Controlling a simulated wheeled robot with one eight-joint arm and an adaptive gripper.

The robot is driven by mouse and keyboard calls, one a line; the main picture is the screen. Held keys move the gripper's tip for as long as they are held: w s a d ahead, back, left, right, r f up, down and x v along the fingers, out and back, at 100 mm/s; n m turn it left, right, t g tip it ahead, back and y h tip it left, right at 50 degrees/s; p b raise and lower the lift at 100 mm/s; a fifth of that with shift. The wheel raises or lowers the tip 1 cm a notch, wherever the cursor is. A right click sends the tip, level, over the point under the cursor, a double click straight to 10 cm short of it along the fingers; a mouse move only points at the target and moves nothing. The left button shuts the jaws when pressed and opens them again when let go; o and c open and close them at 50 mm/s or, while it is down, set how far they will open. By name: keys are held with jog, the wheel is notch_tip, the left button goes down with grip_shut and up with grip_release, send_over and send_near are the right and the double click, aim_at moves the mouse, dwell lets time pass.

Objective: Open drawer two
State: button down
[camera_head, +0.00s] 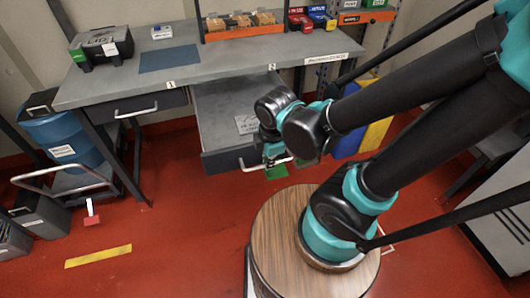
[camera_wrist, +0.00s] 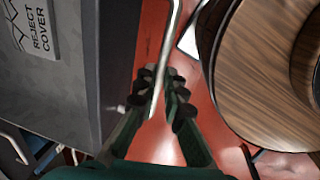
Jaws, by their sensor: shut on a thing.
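Drawer two (camera_head: 215,110), under the bench label "2", stands pulled well out of the grey workbench. Its front carries a pale bar handle (camera_head: 250,167). My gripper (camera_head: 273,155) is at the right part of that handle, partly hidden by my arm's wrist in the head view. In the wrist view the handle bar (camera_wrist: 167,45) runs between the fingers of my gripper (camera_wrist: 165,92), which are shut on it. A plate marked "REJECT COVER" (camera_wrist: 35,28) lies in the drawer; it also shows in the head view (camera_head: 246,124).
Drawer one (camera_head: 118,104) is closed at the left. The bench top (camera_head: 220,58) holds a black case (camera_head: 102,45) and a blue mat (camera_head: 170,59). A blue drum (camera_head: 65,138) on a cart stands left. Red floor (camera_head: 180,210) before the drawers is clear.

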jog(key=shift+s+d, duration=0.15)
jog(key=shift+s, duration=0.2)
jog(key=c, duration=1.6)
grip_release()
jog(key=shift+r, duration=0.15)
notch_tip(320, 180, up, 12)
jog(key=s, duration=0.2)
jog(key=shift+s+d+f, duration=0.15)
jog(key=shift+d+f, duration=0.1)
jog(key=shift+d, duration=0.05)
jog(key=shift+d, duration=0.1)
